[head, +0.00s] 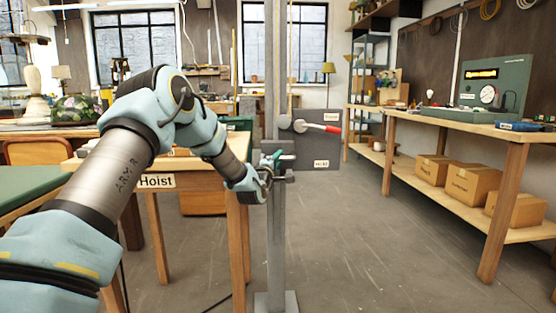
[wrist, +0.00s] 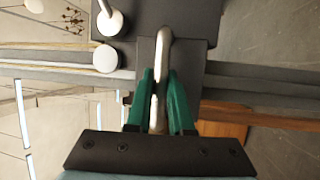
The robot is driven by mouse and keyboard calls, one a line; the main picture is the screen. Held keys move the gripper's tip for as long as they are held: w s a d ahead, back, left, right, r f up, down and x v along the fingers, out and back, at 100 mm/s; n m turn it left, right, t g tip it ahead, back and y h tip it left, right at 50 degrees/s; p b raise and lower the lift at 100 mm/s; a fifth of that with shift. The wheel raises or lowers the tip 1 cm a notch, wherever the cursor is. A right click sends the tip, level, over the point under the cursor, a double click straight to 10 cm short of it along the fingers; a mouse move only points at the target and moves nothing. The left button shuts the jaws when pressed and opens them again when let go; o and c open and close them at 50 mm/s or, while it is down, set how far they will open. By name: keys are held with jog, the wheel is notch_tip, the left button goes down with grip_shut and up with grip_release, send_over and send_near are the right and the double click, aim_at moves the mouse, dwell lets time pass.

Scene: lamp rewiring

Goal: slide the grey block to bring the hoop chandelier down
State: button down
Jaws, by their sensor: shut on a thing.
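The grey block (head: 286,147) sits on an upright grey post (head: 276,215) in the middle of the head view. A pale metal handle (wrist: 164,55) stands out from the block (wrist: 193,60) in the wrist view. My gripper (head: 272,160) is at the block. Its green fingers (wrist: 160,90) are shut on the handle, one on each side. The fingers partly hide the handle's lower part. A thin dark fixture with small dots (wrist: 75,18) shows at the wrist view's upper left; I cannot tell whether it is the hoop chandelier.
A dark panel (head: 318,150) with a red-tipped lever (head: 330,129) is beside the post. A wooden table labelled Hoist (head: 157,181) stands close on the left. A workbench (head: 510,137) with boxes (head: 470,182) below is on the right. The floor between is clear.

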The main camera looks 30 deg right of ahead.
dwell(0.4)
notch_tip(320, 180, up, 48)
jog(key=p, duration=1.3)
jog(key=shift+p, duration=0.35)
jog(key=shift+r, duration=0.15)
jog(key=c, duration=1.2)
grip_release()
jog(key=o, duration=0.4)
jog(key=shift+f, duration=0.2)
jog(key=shift+a, duration=0.1)
jog(key=b+v, duration=0.4)
jog(key=v, duration=0.6)
jog(key=shift+s+a, duration=0.2)
jog(key=shift+s, duration=0.1)
